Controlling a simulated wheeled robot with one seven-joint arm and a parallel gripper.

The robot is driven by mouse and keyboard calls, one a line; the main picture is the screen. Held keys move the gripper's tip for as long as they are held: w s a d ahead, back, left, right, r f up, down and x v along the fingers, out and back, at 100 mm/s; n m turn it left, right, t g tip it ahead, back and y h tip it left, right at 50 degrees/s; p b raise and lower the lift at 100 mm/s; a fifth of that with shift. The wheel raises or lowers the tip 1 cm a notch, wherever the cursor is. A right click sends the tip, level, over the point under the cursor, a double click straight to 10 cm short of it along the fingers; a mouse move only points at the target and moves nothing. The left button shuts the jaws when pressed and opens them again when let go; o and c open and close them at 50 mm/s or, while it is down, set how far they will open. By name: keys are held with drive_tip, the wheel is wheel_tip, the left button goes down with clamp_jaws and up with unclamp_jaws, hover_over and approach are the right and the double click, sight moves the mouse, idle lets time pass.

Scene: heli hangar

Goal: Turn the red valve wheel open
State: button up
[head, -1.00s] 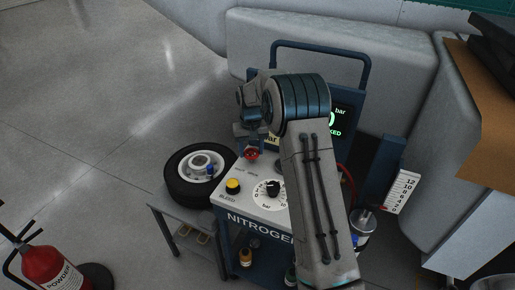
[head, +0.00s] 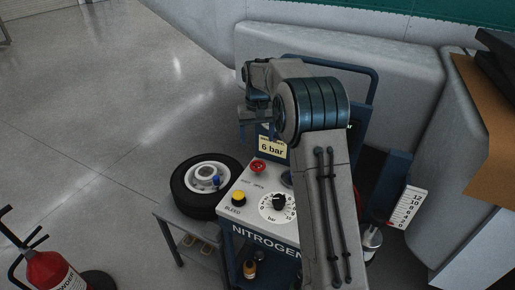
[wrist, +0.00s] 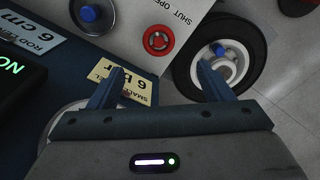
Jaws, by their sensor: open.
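The small red valve wheel (head: 258,166) sits on the light top panel of the nitrogen cart (head: 262,230), near its back left corner. In the wrist view the red wheel (wrist: 158,40) lies beyond the fingertips, about midway between them, beside the words SHUT and OPEN. My gripper (wrist: 160,68) is open and empty, with its two blue fingers apart. In the head view my gripper (head: 246,122) hangs above and behind the wheel, clear of it. My arm hides part of the cart's right side and display.
A wheel with a black tyre (head: 204,186) lies on a side shelf left of the panel. A fire extinguisher (head: 48,270) stands front left. Open floor lies to the left.

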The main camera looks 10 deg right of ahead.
drive_tip(key=shift+r, duration=1.2)
drive_tip(key=s+d+r+t+p, duration=0.1)
drive_tip(key=s+r+p, duration=0.1)
drive_tip(key=s+r, duration=0.5)
drive_tip(key=s+r+p, duration=0.2)
drive_tip(key=s+r, duration=0.1)
drive_tip(key=s, duration=0.8)
drive_tip(key=s+f+t+p, duration=0.1)
drive_tip(key=s+f+p, duration=0.1)
drive_tip(key=s, duration=1.6)
drive_tip(key=shift+s+d+t, duration=0.2)
drive_tip(key=shift+d+t, duration=0.2)
drive_tip(key=shift+d, duration=0.05)
